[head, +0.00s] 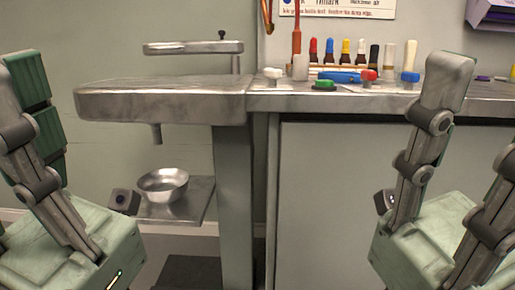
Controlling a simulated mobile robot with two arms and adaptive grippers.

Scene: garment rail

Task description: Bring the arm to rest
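My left gripper (45,165) is at the left edge, with its green and grey body low and one jointed finger rising up and left. Its other finger is outside the picture, so its opening cannot be judged. My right gripper (478,150) is at the right edge. Its two fingers stand well apart, with nothing seen between them, and the nearer finger's tip is cut off by the picture edge. Both grippers are in front of the metal worktop (300,103) and show no object held.
Several small coloured-top bottles (345,52) stand on the worktop with a blue item (341,77) and a red-topped piece (369,76). A metal arm board (160,100) extends left. A steel bowl (163,184) sits on a low shelf (190,208).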

